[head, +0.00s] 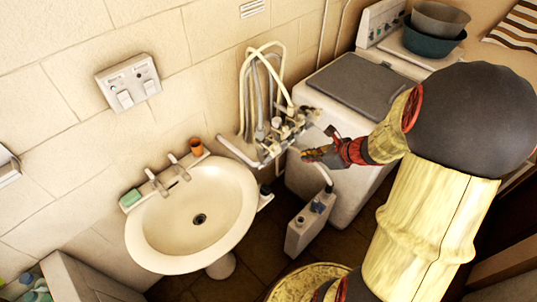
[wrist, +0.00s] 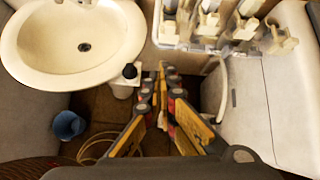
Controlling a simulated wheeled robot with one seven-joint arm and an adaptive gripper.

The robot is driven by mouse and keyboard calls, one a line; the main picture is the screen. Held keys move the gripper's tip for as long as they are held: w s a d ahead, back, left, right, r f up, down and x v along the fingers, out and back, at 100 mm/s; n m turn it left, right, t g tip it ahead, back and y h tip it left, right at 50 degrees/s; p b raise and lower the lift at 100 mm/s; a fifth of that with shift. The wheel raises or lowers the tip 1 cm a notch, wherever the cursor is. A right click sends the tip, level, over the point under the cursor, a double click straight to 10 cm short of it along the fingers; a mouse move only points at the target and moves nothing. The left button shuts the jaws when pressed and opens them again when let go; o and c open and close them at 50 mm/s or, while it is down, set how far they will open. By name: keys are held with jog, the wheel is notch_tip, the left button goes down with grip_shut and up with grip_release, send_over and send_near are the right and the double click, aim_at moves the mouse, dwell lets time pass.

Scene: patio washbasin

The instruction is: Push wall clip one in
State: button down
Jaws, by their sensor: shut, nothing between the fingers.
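Several pale, cream-coloured fittings (wrist: 243,28) stand in a row on a wall-mounted bracket at the top of the wrist view. The same cluster shows in the head view (head: 284,128), with hoses looping above it. I cannot tell which of them is wall clip one, and no label is readable. My gripper (head: 308,154) is shut and empty. In the head view it points left, just below and right of the cluster, with a small apparent gap. In the wrist view my gripper (wrist: 163,72) has its tips below the bracket, between basin and washing machine.
A white washbasin (head: 172,232) stands left of the fittings. A washing machine (head: 348,138) stands to their right. A pale canister (head: 306,232) is on the floor below. A white bottle with a dark cap (wrist: 125,84) and a blue bucket (wrist: 67,125) are near the basin.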

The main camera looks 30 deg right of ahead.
jog(key=shift+w+d+m, duration=0.1)
jog(key=shift+d+m, duration=0.25)
jog(key=shift+m, duration=0.35)
jog(key=b, duration=0.2)
send_near(277, 152)
notch_tip(277, 152, down, 3)
jog(key=s, duration=0.1)
jog(key=shift+w+a+f, duration=0.1)
jog(key=shift+w+a, duration=0.15)
jog(key=shift+w, duration=0.4)
jog(key=shift+w+a, duration=0.25)
jog(key=shift+w, duration=0.35)
jog(key=shift+w+a+f, duration=0.1)
jog(key=shift+w+a, duration=0.15)
jog(key=shift+w, duration=0.4)
jog(key=shift+r, duration=0.1)
